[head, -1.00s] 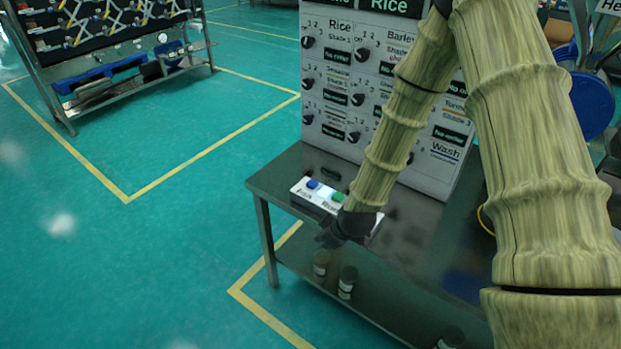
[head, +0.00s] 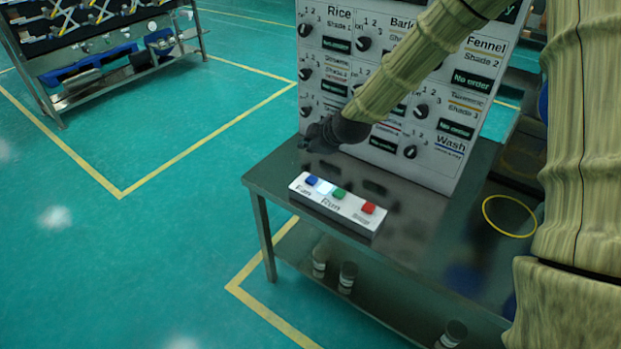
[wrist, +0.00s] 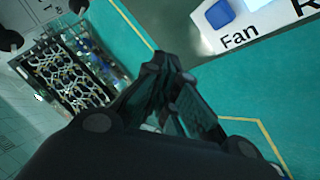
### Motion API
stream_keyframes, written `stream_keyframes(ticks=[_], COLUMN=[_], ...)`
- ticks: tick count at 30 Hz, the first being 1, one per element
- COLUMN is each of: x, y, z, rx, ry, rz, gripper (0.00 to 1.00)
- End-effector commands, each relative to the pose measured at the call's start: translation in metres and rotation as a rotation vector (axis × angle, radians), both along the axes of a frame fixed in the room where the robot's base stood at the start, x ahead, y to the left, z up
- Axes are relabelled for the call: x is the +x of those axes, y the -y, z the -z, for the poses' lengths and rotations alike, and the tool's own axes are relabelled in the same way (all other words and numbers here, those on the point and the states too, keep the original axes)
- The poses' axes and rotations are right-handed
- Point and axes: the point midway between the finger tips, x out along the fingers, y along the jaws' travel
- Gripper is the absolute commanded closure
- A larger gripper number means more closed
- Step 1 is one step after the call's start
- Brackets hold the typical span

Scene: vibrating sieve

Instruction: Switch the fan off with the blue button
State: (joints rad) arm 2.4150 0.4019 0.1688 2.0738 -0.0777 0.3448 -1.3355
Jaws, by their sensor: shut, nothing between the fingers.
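The blue button (head: 312,181) sits at the left end of a white button box (head: 355,219), above the label "Fan". A green button (head: 339,193) labelled "Run" and a red button (head: 369,208) share the box. My gripper (head: 309,143) is shut and empty. In the head view it is above and behind the box, in front of the panel, apart from the blue button. In the wrist view the shut fingers (wrist: 172,62) point up the picture, with the blue button (wrist: 219,13) to their upper right and clear of them.
The box stands on a dark metal table (head: 272,181). A grey panel (head: 462,136) with knobs and order displays stands behind it. Several small jars, one here (head: 347,276), are on the lower shelf. A yellow ring (head: 487,213) lies at right. A rack (head: 120,78) stands far left.

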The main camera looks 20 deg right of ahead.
Motion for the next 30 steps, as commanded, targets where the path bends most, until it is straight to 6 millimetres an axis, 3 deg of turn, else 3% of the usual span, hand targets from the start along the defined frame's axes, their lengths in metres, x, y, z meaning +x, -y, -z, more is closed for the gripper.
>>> stream_keyframes(ticks=[11,30], x=[0.000,0.000], y=[-0.001,-0.002], z=[0.013,0.080], rx=[0.002,0.000], ry=[-0.001,-0.001], rz=[-0.001,-0.003], gripper=[1.00,1.00])
